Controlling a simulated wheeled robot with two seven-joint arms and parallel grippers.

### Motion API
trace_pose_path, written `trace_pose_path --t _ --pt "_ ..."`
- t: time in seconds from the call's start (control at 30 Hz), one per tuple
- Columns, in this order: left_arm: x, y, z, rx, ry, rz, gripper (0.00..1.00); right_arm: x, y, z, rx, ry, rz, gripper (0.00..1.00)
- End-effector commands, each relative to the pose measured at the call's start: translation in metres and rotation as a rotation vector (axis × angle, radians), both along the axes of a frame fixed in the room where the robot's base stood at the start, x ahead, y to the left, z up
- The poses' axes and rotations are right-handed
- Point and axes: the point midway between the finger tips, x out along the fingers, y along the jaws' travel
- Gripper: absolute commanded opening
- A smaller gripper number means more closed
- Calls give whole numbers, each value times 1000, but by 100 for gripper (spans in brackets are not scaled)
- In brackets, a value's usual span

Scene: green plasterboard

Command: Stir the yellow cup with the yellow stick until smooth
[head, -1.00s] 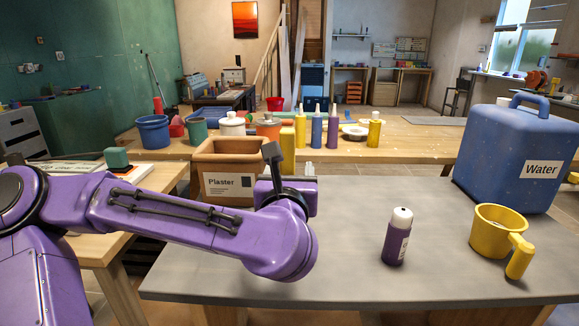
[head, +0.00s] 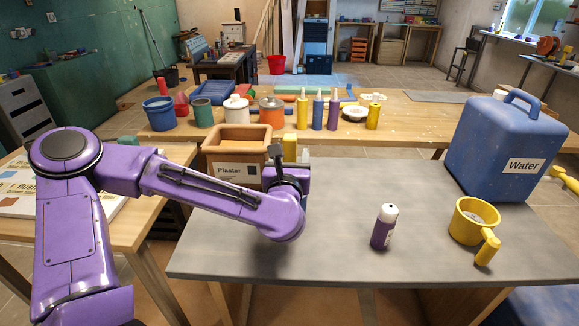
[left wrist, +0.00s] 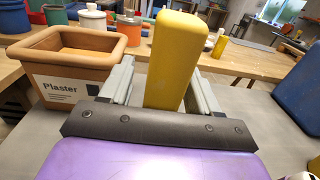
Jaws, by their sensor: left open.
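The yellow cup (head: 470,222) stands upright at the right of the grey table, with its handle toward the front right and pale contents inside. The yellow stick (left wrist: 172,62) is upright, a thick block-like bar; in the head view its top (head: 290,148) shows behind my left wrist. My left gripper (left wrist: 160,80) is open, with one finger on each side of the stick. I cannot tell whether either finger touches it. The stick's lower end is hidden by the gripper. My right gripper is not in view.
A Plaster box (head: 236,172) stands left of the stick. A purple bottle (head: 384,228) stands between my left gripper and the cup. A blue Water container (head: 500,150) stands behind the cup. The grey table's middle (head: 350,190) is clear.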

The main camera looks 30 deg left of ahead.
Motion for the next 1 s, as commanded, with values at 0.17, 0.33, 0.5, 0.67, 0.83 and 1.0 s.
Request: trace_pose_path --t 0.17,0.33,0.5,0.67,0.83,1.0 --pt "0 0 0 -1 0 0 58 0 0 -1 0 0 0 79" --pt "0 0 0 0 0 0 3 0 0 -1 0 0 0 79" --pt "0 0 0 0 -1 0 0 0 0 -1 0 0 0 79" --pt "0 0 8 -1 -5 1 0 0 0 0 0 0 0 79" --pt "0 0 47 -4 -10 2 0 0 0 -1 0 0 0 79" --pt "0 0 84 0 -6 1 0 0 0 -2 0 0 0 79"
